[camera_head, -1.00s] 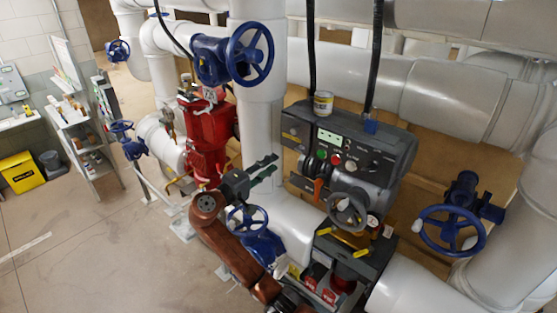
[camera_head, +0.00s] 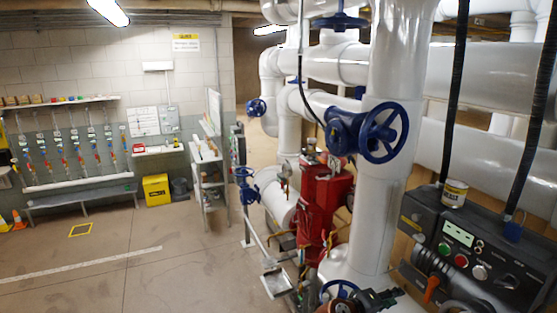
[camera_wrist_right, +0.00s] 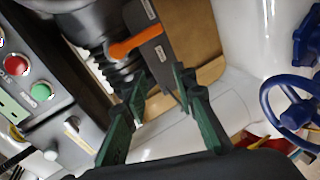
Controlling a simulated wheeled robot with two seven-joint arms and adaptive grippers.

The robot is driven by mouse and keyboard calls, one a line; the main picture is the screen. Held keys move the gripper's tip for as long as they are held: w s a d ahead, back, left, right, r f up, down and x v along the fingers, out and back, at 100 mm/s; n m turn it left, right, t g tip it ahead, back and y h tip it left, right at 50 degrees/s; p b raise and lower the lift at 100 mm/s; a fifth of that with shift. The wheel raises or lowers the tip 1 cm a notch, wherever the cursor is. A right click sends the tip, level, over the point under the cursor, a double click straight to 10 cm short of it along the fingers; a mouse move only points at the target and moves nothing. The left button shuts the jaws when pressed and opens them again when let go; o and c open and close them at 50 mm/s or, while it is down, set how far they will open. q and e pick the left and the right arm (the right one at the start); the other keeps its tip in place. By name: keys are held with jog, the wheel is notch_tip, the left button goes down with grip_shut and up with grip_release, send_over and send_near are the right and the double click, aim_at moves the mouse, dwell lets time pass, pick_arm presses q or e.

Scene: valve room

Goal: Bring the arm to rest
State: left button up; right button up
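My right gripper (camera_head: 378,298) shows at the bottom edge of the head view, with a bit of my brown arm beside it. Most of the arm is cut off below. In the right wrist view, its two dark green fingers (camera_wrist_right: 160,84) stand apart with nothing between them. They are in front of the dark control unit, near its orange lever (camera_wrist_right: 135,44). My left gripper is in neither view.
A grey control panel (camera_head: 478,262) with buttons stands at the right. A red pump (camera_head: 325,205), white pipe (camera_head: 392,150) and blue handwheel (camera_head: 384,133) stand left of it. A yellow bin (camera_head: 157,190) is by the wall.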

jog(key=s+d+f+m+g+y, duration=0.1)
jog(key=s+d+f+y, duration=0.15)
jog(key=s+f, duration=0.8)
jog(key=s+d+f+g+y, duration=0.1)
jog(key=s+f+y, duration=0.3)
jog(key=s+f, duration=0.7)
jog(key=s+a+f+m+y, duration=0.1)
jog(key=s+a+f+y, duration=0.25)
jog(key=s, duration=0.55)
jog(key=s+a+f+m+y, duration=0.1)
jog(key=s+a+f+y, duration=0.1)
jog(key=s+f, duration=0.5)
notch_tip(320, 180, down, 33)
jog(key=s+a+g+b, duration=0.1)
jog(key=s+g+b, duration=0.15)
jog(key=b, duration=0.55)
jog(key=s+f+b, duration=0.3)
jog(key=s+f, duration=0.7)
jog(key=f, duration=0.4)
jog(key=s+f+n+g+b, duration=0.1)
jog(key=s+f+b, duration=0.3)
jog(key=s+f, duration=0.7)
notch_tip(320, 180, down, 3)
jog(key=shift+a+y, duration=0.15)
jog(key=shift+y, duration=0.15)
